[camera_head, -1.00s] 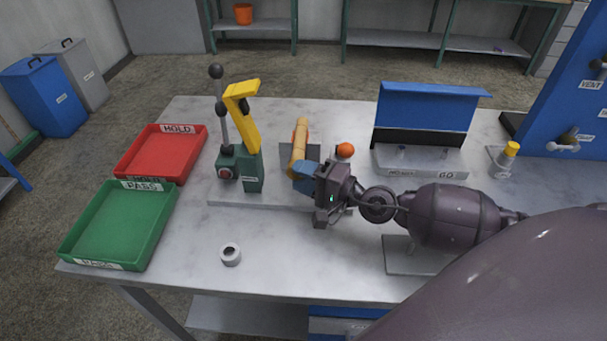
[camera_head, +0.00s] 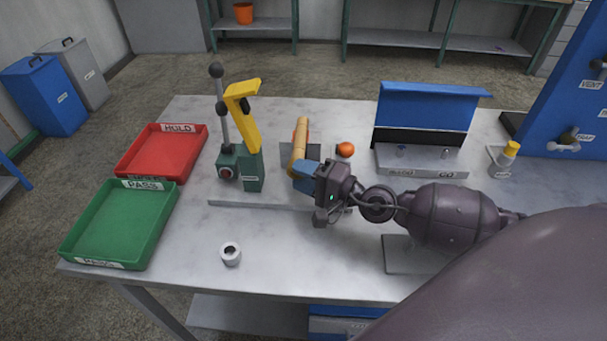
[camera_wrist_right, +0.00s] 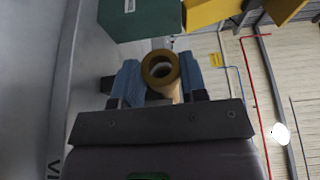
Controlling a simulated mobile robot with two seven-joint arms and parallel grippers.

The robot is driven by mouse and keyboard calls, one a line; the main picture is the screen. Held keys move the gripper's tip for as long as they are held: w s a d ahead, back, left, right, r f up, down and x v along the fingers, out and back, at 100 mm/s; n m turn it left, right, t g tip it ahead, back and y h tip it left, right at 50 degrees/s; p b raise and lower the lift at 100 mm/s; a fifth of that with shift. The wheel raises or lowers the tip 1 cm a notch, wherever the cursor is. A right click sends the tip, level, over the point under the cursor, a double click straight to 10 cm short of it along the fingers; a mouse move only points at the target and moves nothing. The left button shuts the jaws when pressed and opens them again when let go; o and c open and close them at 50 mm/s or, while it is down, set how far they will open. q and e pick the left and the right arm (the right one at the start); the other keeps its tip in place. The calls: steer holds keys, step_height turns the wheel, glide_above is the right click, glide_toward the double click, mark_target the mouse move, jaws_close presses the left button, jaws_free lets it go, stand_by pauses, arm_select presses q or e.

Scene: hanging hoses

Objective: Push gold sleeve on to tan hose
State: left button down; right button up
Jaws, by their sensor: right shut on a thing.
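The tan hose (camera_head: 299,142) slants up and away from my right gripper (camera_head: 305,177) over the middle of the bench. In the right wrist view the fingers (camera_wrist_right: 160,84) stand on either side of the hose (camera_wrist_right: 175,93). A gold ring, seemingly the gold sleeve (camera_wrist_right: 159,69), shows there end-on at the hose's end, with a dark opening. How far it sits over the hose cannot be told. My left gripper is not in view.
A green press (camera_head: 240,168) with a yellow lever (camera_head: 243,110) stands left of the hose. A red tray (camera_head: 118,168) and a green tray (camera_head: 70,240) lie at the left. A grey ring (camera_head: 231,254) lies in front. A blue-backed fixture (camera_head: 428,105) and an orange ball (camera_head: 345,149) are to the right.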

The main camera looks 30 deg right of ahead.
steer(key=shift+w+d+b, duration=0.4)
steer(key=shift+w, duration=0.1)
stand_by(0.8)
steer(key=o, duration=1.2)
steer(key=shift+s, duration=0.1)
steer(key=shift+o, duration=0.4)
steer(key=shift+f, duration=0.1)
steer(key=s+d, duration=0.1)
steer(key=s+b, duration=0.1)
steer(key=shift+s+d+f, duration=0.35)
steer(key=shift+f, duration=0.05)
steer(key=r+b+v, duration=0.1)
steer(key=v, duration=0.6)
steer(key=shift+s+r, duration=0.2)
steer(key=shift+s, duration=0.1)
